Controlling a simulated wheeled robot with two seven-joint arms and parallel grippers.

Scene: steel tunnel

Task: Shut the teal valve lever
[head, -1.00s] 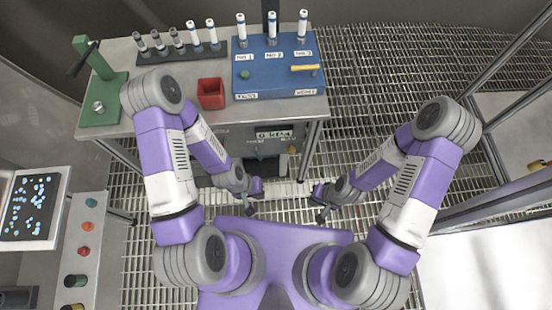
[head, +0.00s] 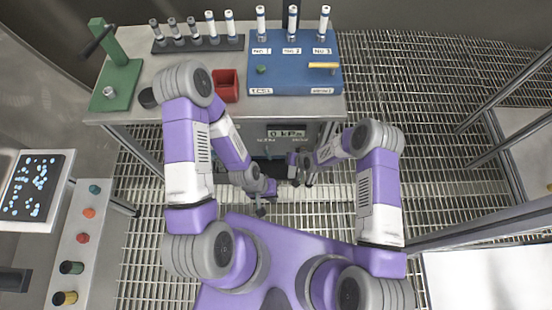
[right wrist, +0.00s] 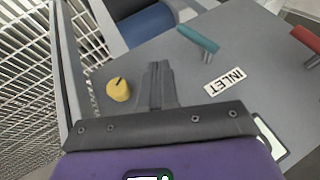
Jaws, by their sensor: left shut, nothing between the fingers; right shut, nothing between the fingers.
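The teal valve lever (right wrist: 198,40) stands out on a short stem from a grey panel (right wrist: 185,75) in the right wrist view, beside a label reading INLET (right wrist: 225,81). It lies slanted in that view. My right gripper (right wrist: 155,66) is shut and empty, with its tips to the left of and below the lever in that view, apart from it. In the head view the right gripper (head: 303,181) is small, in front of the bench. My left gripper (head: 261,209) is shut and empty, low in front of the bench. The lever is too small to make out well in the head view.
A yellow knob (right wrist: 118,90) is on the panel left of the right gripper. A red lever (right wrist: 306,38) is at the right edge. The bench holds a blue box (head: 290,80), a red bin (head: 228,88) and a green stand (head: 118,82). Grating floor (head: 400,90) is clear at right.

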